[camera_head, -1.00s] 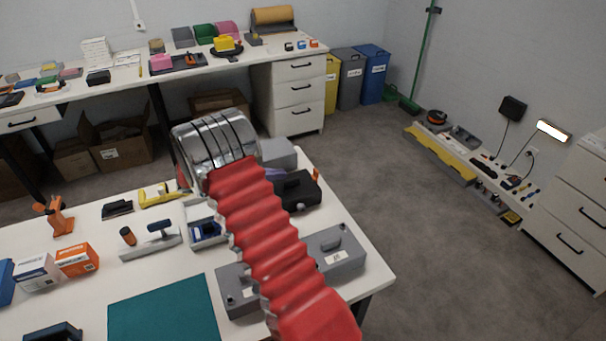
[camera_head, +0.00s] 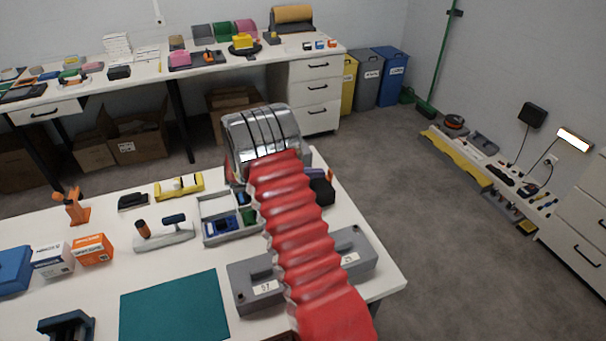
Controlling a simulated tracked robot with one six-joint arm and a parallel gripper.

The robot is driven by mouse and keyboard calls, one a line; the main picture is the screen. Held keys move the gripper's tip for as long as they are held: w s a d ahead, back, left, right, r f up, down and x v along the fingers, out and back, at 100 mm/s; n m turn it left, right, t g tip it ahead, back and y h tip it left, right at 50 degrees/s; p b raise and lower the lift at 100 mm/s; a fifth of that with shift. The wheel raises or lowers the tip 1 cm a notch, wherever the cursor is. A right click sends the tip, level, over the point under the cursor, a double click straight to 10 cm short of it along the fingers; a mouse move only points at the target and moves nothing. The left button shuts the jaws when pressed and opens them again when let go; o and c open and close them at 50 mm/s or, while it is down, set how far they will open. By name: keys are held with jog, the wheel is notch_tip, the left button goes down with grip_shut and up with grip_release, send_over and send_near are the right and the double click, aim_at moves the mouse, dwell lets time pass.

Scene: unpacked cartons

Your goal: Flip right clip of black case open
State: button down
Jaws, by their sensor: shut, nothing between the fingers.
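The black case (camera_head: 322,191) sits near the right end of the near white table, just right of my red sleeved arm. Only its right part shows; the rest is hidden behind the arm and the chrome head. I cannot make out its clips. My gripper (camera_head: 262,140) is at the chrome, ribbed head at the end of the red arm. In the picture it lies up and left of the case. Its fingertips are hidden, and I cannot tell whether they touch the case. Nothing is seen held.
A grey tray (camera_head: 217,238) with blue parts stands to the left. A green mat (camera_head: 175,308) lies front left. The floor right of the table is clear.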

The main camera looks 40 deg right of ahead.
jog(key=shift+s+d+f, duration=0.2)
jog(key=shift+d, duration=0.35)
jog(key=shift+a, duration=0.1)
